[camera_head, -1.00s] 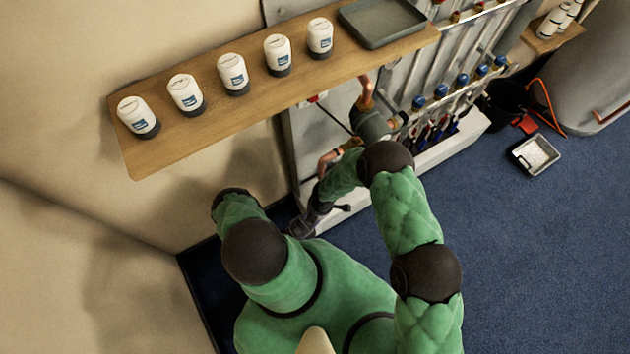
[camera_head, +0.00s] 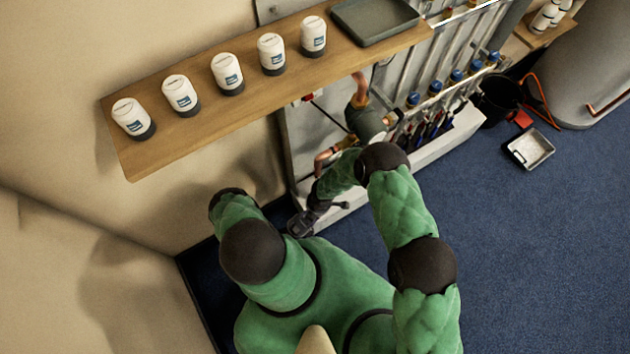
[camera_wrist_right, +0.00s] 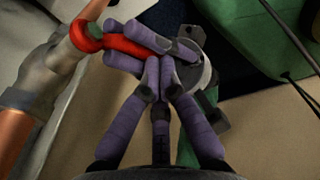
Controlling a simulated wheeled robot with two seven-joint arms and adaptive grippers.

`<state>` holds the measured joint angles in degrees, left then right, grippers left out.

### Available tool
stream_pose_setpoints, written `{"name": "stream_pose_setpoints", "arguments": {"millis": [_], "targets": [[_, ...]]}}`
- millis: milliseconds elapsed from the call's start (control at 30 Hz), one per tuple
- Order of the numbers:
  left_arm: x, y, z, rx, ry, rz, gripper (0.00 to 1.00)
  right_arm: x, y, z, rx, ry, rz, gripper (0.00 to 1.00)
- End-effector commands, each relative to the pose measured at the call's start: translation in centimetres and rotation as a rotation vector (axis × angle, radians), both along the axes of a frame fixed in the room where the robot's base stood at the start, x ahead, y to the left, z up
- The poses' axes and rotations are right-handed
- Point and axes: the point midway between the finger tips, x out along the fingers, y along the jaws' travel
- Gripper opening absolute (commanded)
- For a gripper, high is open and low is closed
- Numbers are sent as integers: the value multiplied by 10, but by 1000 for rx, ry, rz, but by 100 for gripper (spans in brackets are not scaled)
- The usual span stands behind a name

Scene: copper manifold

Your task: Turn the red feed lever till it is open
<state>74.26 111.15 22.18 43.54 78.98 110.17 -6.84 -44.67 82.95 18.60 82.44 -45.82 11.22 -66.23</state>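In the right wrist view, the red feed lever (camera_wrist_right: 92,38) sits at the upper left beside a copper pipe and grey fitting (camera_wrist_right: 42,80). A second set of purple fingers, which I take as my left gripper (camera_wrist_right: 118,46), comes from the right and closes around the lever's end. My right gripper (camera_wrist_right: 160,65) comes up from the bottom; its purple fingers meet at the tips with nothing visible between them, close beside the left fingers. In the head view, a dark gripper part (camera_head: 303,224) shows low by the panel's base; my arms hide the lever there.
A wooden shelf (camera_head: 215,110) with several white jars (camera_head: 227,72) and a grey tray (camera_head: 374,20) overhangs the manifold panel. Blue-capped valves (camera_head: 435,87) line the panel. A black bucket (camera_head: 497,100) and small tray (camera_head: 529,149) stand right; the blue floor (camera_head: 530,260) is clear.

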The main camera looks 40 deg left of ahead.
Motion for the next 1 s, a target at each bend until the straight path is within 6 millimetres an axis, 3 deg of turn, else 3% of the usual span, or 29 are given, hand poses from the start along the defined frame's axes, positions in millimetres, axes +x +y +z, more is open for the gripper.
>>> {"name": "stream_pose_setpoints", "arguments": {"millis": [33,67,100,133,667,1000], "targets": [[-3,1,3,-7,-16,-1,0,1,0,-5,1,2,-6,0],[-3,1,3,-7,-16,-1,27,1,-1,-5,2,3,-7,0],[-3,1,3,-8,-15,-1,38,1,-1,-5,3,3,-7,0],[-3,1,3,-9,-15,-2,42,1,-1,-5,3,3,-6,0],[-4,-3,4,-20,-13,-7,42,2,-1,-2,2,1,-3,0],[-3,-2,3,-13,-12,-4,42,4,-4,41,4,-1,-3,0]]}}
